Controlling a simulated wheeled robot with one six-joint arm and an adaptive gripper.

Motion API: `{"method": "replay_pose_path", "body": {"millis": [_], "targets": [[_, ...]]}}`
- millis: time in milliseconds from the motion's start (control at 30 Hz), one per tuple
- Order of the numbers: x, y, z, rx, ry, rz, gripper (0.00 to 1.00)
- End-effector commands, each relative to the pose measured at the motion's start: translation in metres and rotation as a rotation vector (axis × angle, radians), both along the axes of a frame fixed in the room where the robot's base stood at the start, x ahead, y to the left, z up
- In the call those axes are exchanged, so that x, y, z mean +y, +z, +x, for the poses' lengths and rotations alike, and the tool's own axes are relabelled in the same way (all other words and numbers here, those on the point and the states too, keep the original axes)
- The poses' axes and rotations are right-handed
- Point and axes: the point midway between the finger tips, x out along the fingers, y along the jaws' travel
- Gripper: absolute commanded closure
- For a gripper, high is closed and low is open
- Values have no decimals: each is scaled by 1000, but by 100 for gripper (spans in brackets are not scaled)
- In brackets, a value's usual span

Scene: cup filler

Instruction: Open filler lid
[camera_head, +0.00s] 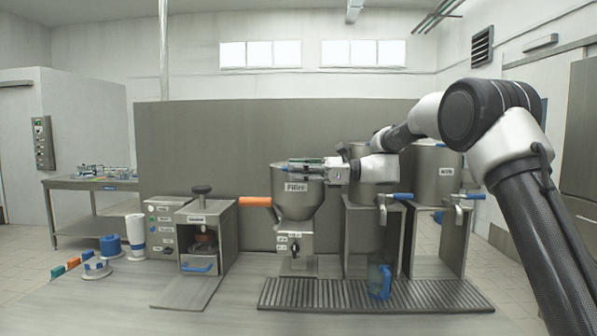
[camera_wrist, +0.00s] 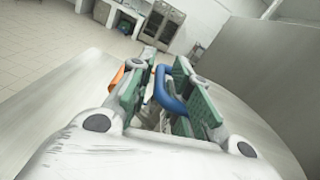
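The filler (camera_head: 296,208) is a grey metal hopper labelled "Filler" on a stand, in the middle of the head view. My gripper (camera_head: 300,164) is at the hopper's top rim, reaching in from the right. In the wrist view, a curved blue handle (camera_wrist: 169,92) lies between the two green-padded fingers of my gripper (camera_wrist: 166,62). The fingers stand apart around it, with the handle nearer the right finger. The lid surface is largely hidden by my gripper, and I cannot see a raised lid. An orange handle (camera_head: 255,201) sticks out left of the hopper.
Two metal containers on stands, with blue-handled taps (camera_head: 398,196), stand right of the filler. A blue cup (camera_head: 379,280) stands on the drip grate (camera_head: 330,295) below. A box machine (camera_head: 205,240) stands to the left.

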Motion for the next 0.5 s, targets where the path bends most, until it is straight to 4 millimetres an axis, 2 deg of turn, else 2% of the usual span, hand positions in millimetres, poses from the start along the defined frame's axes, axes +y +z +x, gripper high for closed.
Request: {"method": "replay_pose_path", "body": {"millis": [133, 267, 500], "targets": [[0, 0, 0, 0, 0, 0, 81], [0, 0, 0, 0, 0, 0, 100], [-1, 0, 0, 0, 0, -1, 100]]}}
